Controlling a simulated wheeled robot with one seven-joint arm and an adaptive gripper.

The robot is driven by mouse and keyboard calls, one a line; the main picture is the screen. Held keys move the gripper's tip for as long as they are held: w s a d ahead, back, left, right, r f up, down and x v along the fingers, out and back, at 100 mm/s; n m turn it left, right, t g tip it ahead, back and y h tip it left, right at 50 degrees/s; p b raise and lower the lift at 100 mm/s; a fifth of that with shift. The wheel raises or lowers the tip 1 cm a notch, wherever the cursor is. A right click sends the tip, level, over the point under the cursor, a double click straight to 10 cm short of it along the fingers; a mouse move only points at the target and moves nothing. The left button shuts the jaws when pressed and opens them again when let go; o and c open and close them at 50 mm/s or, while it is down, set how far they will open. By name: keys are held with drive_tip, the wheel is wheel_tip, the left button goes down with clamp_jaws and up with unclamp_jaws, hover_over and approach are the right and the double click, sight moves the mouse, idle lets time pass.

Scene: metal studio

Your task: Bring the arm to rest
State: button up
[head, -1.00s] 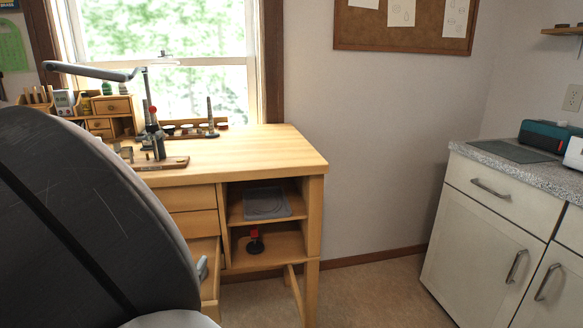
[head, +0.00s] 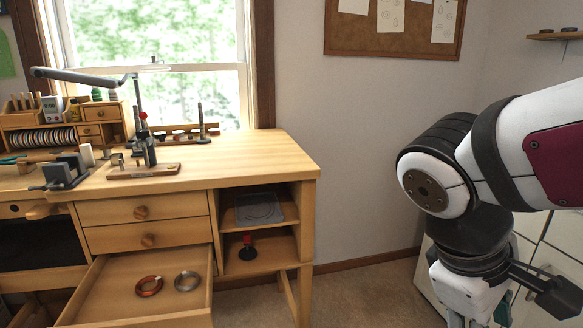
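My arm comes in from the right edge in the head view and bends downward at a black and white joint, in front of the white cabinet. Its lower part runs out of the bottom edge at the right. The fingers of my gripper are not visible, so what it holds cannot be seen. The arm is apart from the wooden workbench (head: 240,160) on the left.
The bench's lower drawer (head: 115,290) is pulled open and holds a copper coil (head: 149,286) and a silver coil (head: 187,281). A lamp (head: 95,77), a vise (head: 66,171) and small tools stand on top. Floor (head: 370,290) shows between bench and cabinet.

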drive_tip(key=s+a+m+y, duration=0.45)
drive_tip(key=s+m, duration=0.25)
drive_tip(key=s, duration=0.5)
wheel_tip(320, 180, up, 21)
drive_tip(key=t+p, duration=0.4)
drive_tip(key=p, duration=1.6)
drive_tip(key=shift+w+d+r+n+y+p, duration=0.2)
drive_tip(key=shift+w+d+n+y+p, duration=0.1)
drive_tip(key=shift+y+p, duration=0.1)
